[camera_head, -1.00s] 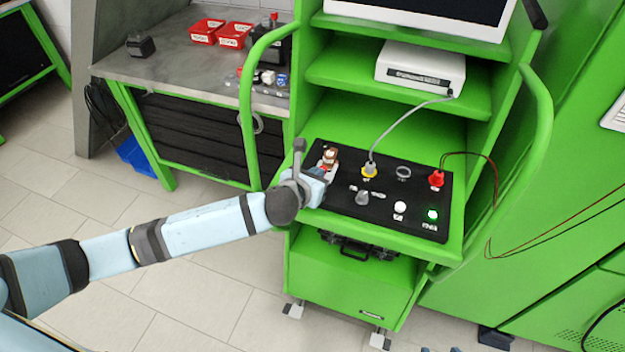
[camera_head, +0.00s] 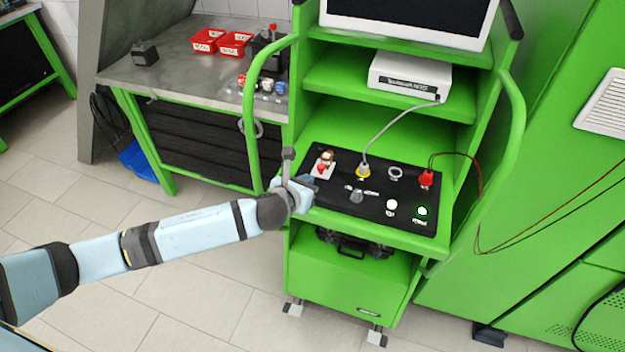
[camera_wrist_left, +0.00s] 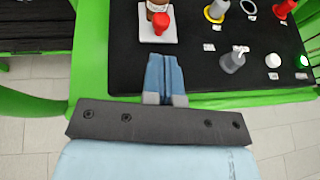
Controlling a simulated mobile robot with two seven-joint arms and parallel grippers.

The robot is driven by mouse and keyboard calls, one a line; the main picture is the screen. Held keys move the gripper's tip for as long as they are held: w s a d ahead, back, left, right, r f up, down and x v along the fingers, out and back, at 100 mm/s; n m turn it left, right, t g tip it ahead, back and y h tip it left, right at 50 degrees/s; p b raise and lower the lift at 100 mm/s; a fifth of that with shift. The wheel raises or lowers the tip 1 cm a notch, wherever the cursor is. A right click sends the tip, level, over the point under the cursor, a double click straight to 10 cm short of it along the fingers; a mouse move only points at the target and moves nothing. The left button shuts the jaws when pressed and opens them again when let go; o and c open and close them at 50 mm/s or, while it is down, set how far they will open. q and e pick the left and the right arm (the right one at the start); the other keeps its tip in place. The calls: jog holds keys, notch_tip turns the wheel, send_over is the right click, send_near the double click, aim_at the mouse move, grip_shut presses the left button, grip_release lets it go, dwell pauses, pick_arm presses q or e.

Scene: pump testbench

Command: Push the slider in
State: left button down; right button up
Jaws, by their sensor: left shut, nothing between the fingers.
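The slider looks to be the white plate with a red knob and a brown part (camera_head: 322,165), at the left end of the black control panel (camera_head: 335,203). It also shows at the top of the left wrist view (camera_wrist_left: 160,22). My left gripper (camera_head: 312,184) is at the panel's front left edge, just in front of the slider and apart from it. In the left wrist view its blue fingers (camera_wrist_left: 166,62) are shut and empty, pointing toward the slider plate. My right gripper is not in view.
On the panel are a yellow-ringed plug with a grey cable (camera_head: 363,170), a grey knob (camera_head: 357,196), a red plug (camera_head: 426,178), a white button (camera_head: 391,205) and a lit green button (camera_head: 422,211). A green handrail (camera_head: 247,95) rises left of the panel.

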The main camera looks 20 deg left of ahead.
pick_arm(q)
jog(key=b+v, duration=0.1)
jog(key=v, duration=0.7)
jog(key=shift+s+r, duration=0.2)
jog(key=shift+s, duration=0.1)
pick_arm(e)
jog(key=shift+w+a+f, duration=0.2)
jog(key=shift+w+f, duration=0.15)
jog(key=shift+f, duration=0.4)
pick_arm(q)
jog(key=shift+a, duration=0.15)
jog(key=s+d+f+n+g+h, duration=0.2)
jog(key=s+d+f+n, duration=0.5)
jog(key=n, duration=0.8)
jog(key=s+a+f+n, duration=0.3)
jog(key=s+f+n, duration=0.2)
jog(key=n, duration=0.5)
jog(key=s+a+f+n+y, duration=0.1)
jog(key=s+a+f+n, duration=0.2)
jog(key=s+f+n, duration=0.3)
jog(key=s+n, duration=0.1)
jog(key=n, duration=0.3)
jog(key=shift+s+a, duration=0.2)
jog(key=shift+a, duration=0.1)
